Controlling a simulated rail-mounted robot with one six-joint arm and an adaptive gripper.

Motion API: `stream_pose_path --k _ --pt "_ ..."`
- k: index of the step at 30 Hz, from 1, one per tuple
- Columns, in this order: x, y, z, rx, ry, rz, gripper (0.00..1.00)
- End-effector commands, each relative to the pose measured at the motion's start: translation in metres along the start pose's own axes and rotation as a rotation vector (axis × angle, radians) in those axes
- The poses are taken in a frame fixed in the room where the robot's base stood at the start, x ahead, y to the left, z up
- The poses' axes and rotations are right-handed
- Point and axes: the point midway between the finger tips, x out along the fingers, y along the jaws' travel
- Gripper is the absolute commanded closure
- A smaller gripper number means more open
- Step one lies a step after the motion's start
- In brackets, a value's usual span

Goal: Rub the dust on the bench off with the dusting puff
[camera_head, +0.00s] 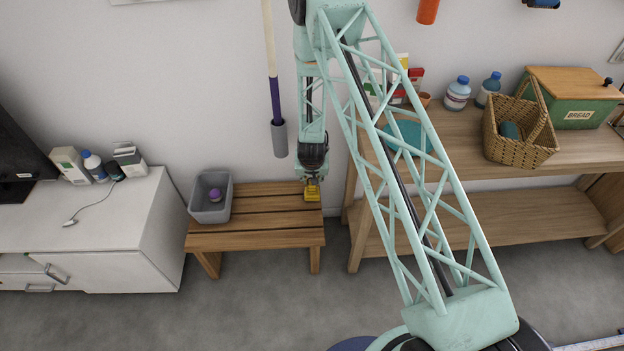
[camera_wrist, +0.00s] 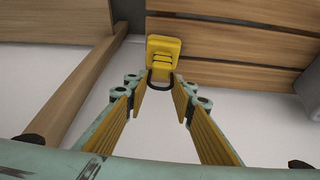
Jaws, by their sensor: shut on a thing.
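The dusting puff is a yellow block (camera_head: 312,196) at the right end of the wooden slatted bench (camera_head: 255,217). It also shows in the wrist view (camera_wrist: 164,47), against the bench slats (camera_wrist: 235,38), with a dark loop at its near end. My gripper (camera_head: 312,182) points down over the bench and is shut on the puff. In the wrist view its fingertips (camera_wrist: 160,88) are on both sides of the puff's near end. I cannot make out dust on the slats, and the part under the puff is hidden.
A grey bin (camera_head: 211,207) with a purple thing inside stands on the bench's left end. A white cabinet (camera_head: 130,222) is left of the bench. A wooden shelf unit (camera_head: 450,205) stands close on the right. The bench's middle is clear.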

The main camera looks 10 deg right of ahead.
Motion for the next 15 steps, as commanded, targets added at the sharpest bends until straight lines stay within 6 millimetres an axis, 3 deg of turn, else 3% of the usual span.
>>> stream_pose_path --k 15 --pt "0.0046 -0.0001 0.0018 0.000 0.000 0.000 0.88"
